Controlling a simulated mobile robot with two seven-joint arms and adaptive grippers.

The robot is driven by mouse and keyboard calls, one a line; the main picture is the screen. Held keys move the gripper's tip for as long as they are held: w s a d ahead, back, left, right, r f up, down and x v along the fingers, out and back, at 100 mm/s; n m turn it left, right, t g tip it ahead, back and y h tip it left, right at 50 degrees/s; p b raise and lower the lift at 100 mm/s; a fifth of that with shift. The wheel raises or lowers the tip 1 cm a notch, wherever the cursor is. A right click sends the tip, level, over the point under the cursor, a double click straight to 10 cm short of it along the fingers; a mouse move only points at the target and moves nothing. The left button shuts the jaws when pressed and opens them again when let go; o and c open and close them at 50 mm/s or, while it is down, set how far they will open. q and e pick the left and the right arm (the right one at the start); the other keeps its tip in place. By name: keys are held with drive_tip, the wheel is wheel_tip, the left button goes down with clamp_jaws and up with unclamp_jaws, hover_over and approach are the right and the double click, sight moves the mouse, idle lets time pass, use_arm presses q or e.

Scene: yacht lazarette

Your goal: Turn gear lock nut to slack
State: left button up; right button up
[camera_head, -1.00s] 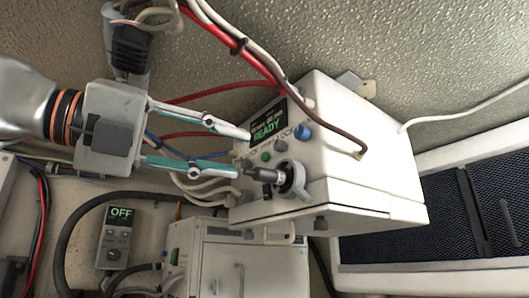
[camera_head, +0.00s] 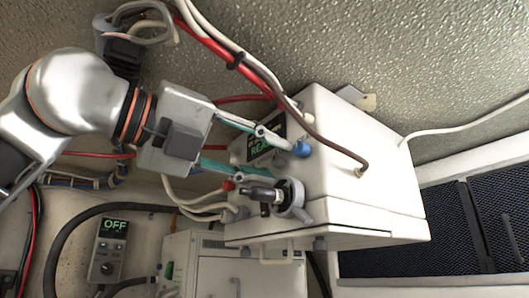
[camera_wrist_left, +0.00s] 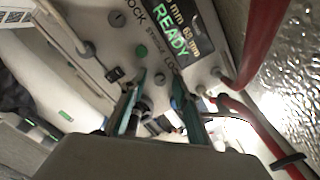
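The white control box (camera_head: 340,130) has a READY display (camera_head: 262,147), a blue knob (camera_head: 301,149) and a dark handle with a grey collar (camera_head: 288,198) on its front. I cannot tell for sure which part is the gear lock nut. My left gripper (camera_head: 270,158) is open, its teal fingers reaching across the front and partly hiding the display and small buttons. In the left wrist view the fingertips (camera_wrist_left: 160,74) are apart, with a small dark knob (camera_wrist_left: 160,90) between them and a green button (camera_wrist_left: 141,50) beyond. Contact is unclear. My right gripper is not in view.
Red, white and brown cables (camera_head: 245,70) run above and into the box. A controller reading OFF (camera_head: 110,245) is at the lower left. Another white unit (camera_head: 215,265) sits below. A dark mesh panel (camera_head: 470,225) is at the right.

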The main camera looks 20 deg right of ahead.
use_arm(q)
clamp_jaws()
